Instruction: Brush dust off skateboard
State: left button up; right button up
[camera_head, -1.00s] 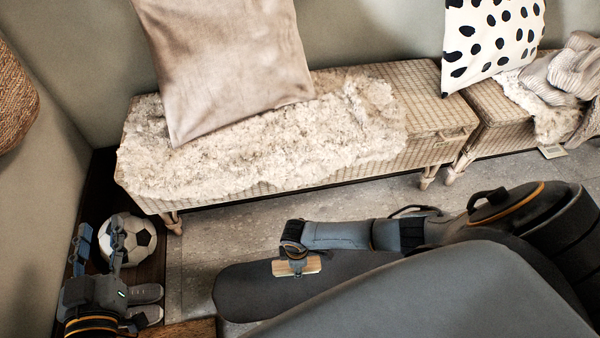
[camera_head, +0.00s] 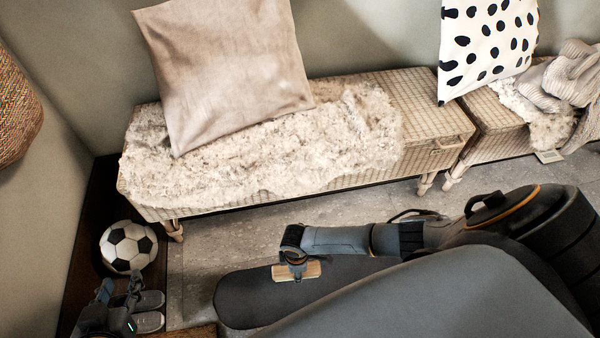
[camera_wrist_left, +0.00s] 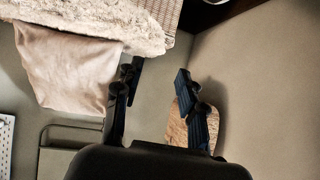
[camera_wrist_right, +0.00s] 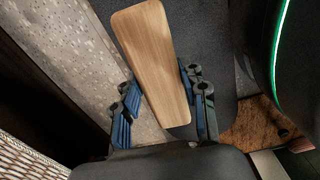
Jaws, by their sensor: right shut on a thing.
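The skateboard (camera_head: 240,300) shows its dark, rounded end at the lower middle of the head view; the rest is hidden behind my own body. My right gripper (camera_head: 294,264) is shut on a brush (camera_head: 312,270) with a light wooden back, over the skateboard's dark surface. I cannot tell if the brush touches it. In the right wrist view the brush's wooden back (camera_wrist_right: 153,60) lies between the fingers; bristles are hidden. My left gripper (camera_head: 120,291) is at the lower left, near the ball, with its fingers apart and empty in the left wrist view (camera_wrist_left: 155,95).
A wicker bench (camera_head: 428,100) with a fleece (camera_head: 250,165) and beige cushion (camera_head: 225,70) stands behind. A football (camera_head: 129,246) and grey shoes (camera_head: 148,310) lie at the left. A second bench (camera_head: 490,112) is at right. Bare floor (camera_head: 230,245) lies between.

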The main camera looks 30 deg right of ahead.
pick_arm(q)
jog(key=shift+s+a+f+g+y+p, duration=0.15)
jog(key=shift+s+a+f+g, duration=0.1)
jog(key=shift+s+f+g, duration=0.35)
jog(key=shift+s+a+f+g+y+p, duration=0.15)
jog(key=shift+s+a+f+g, duration=0.2)
jog(key=shift+s+f, duration=0.3)
jog(key=shift+s+a+f+g+y+p, duration=0.1)
jog(key=shift+s+a+f+g+p, duration=0.1)
jog(key=shift+s+f+g, duration=0.45)
jog(key=shift+r, duration=0.2)
